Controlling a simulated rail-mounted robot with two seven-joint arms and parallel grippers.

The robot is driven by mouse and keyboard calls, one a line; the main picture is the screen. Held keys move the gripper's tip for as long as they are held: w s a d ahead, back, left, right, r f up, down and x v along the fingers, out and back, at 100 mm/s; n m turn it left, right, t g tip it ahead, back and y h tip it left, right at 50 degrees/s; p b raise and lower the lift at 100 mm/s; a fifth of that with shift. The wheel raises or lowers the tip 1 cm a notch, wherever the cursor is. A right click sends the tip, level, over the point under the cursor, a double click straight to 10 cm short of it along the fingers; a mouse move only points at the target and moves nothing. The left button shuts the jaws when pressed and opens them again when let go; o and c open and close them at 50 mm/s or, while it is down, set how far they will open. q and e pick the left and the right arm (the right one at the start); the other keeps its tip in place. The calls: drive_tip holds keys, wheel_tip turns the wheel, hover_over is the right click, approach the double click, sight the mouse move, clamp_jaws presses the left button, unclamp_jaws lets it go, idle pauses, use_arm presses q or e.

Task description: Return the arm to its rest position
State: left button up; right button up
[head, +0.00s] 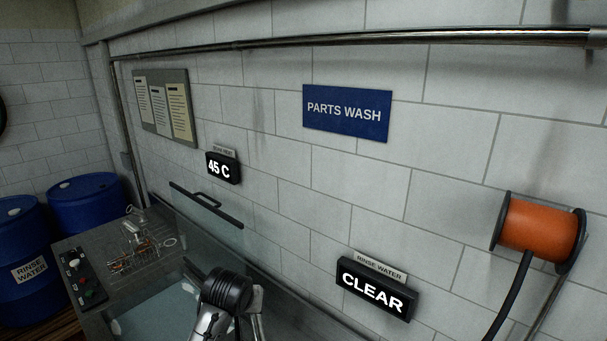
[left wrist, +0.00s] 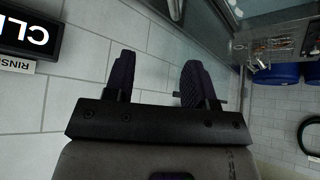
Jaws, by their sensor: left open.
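My left gripper (left wrist: 158,74) shows in the left wrist view with its two dark fingers apart and nothing between them. The white tiled wall lies behind the fingers, and they appear clear of any object. In the head view part of my arm, with a black ribbed joint, rises at the bottom centre in front of the wash tank (head: 150,308); the fingertips cannot be made out there. My right gripper is in neither view.
A metal basket of small parts (head: 138,250) and a button panel (head: 82,278) sit at the tank's left. Blue barrels (head: 20,245) stand beyond. The wall carries a CLEAR display (head: 374,291), a 45 C display (head: 222,168) and an orange hose reel (head: 538,227).

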use_arm(q)
wheel_tip(320, 180, up, 11)
drive_tip(key=s+m+t, duration=0.2)
drive_tip(key=s+t, duration=0.1)
drive_tip(key=t, duration=0.1)
drive_tip(key=s+a+t, duration=0.2)
drive_tip(key=s, duration=0.5)
drive_tip(key=s+a+f+g+p, duration=0.1)
drive_tip(key=s+a+f+g, duration=0.1)
drive_tip(key=s+f, duration=0.7)
drive_tip(key=s+a+f+g+p, duration=0.2)
drive_tip(key=s+f+g, duration=0.2)
drive_tip(key=s+f, duration=0.5)
drive_tip(key=s+a+f+g+p, duration=0.1)
drive_tip(key=s+a+f+g, duration=0.1)
drive_tip(key=s+f, duration=0.8)
drive_tip(key=s+g, duration=0.1)
drive_tip(key=s, duration=0.8)
drive_tip(key=shift+s+n+p, duration=0.3)
drive_tip(key=shift+s+p, duration=0.05)
